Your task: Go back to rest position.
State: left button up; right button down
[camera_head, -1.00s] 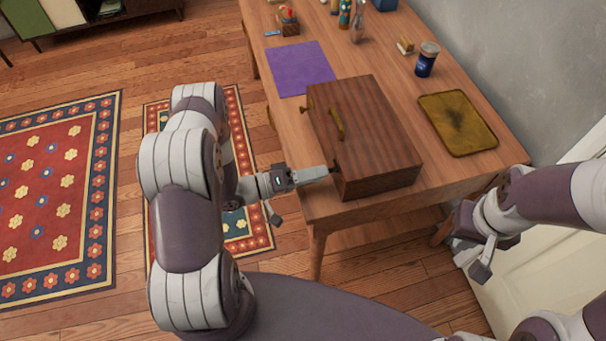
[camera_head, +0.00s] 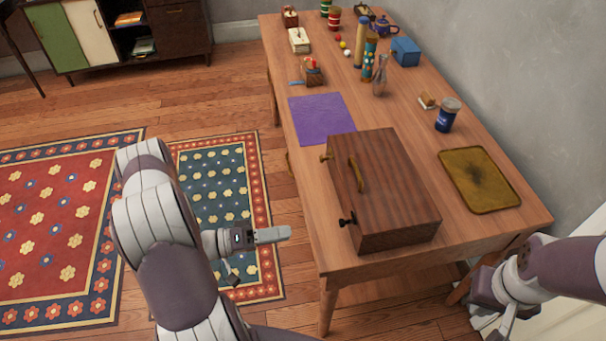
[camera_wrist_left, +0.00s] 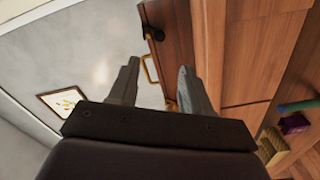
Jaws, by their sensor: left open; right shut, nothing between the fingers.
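My left gripper (camera_head: 272,236) is open and empty, out over the floor and rug to the left of the table in the head view. Its two spread fingers (camera_wrist_left: 157,85) show in the left wrist view with nothing between them. It is apart from a dark wooden case (camera_head: 395,195) on the table. The case has a brass handle (camera_head: 356,175) and a black knob (camera_head: 347,221); the knob (camera_wrist_left: 152,34) and handle (camera_wrist_left: 149,69) also show past the fingers in the wrist view. My right gripper (camera_head: 497,316) is low at the lower right, shut and partly cut off.
The wooden table (camera_head: 290,190) carries a purple mat (camera_head: 321,119), a brown tray (camera_head: 479,180), a blue jar (camera_head: 446,116), a glass bottle (camera_head: 380,78) and several small things farther back. A wall is on the right. Rugs (camera_head: 50,200) and open floor lie left.

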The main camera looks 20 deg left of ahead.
pick_arm(q)
notch_tip(320, 180, down, 7)
jog(key=a+y, duration=0.2)
jog(key=y, duration=0.3)
jog(key=s+a+g+y+p, duration=0.1)
jog(key=a+g+y+p, duration=0.1)
jog(key=a+g+y, duration=0.6)
jog(key=s+d+r+p, duration=0.1)
jog(key=d+r, duration=0.4)
jog(key=r, duration=0.3)
jog(key=s+d+r+m+y+p, duration=0.1)
jog(key=s+d+r, duration=0.1)
jog(key=d+r, duration=0.3)
jog(key=s+d+r+m+y+p, duration=0.1)
jog(key=d+r, duration=0.4)
jog(key=r, duration=0.7)
jog(key=shift+s+d+g+p, duration=0.2)
jog(key=shift+s+g+p, duration=0.1)
jog(key=shift+s+p, duration=0.15)
jog(key=shift+r, duration=0.1)
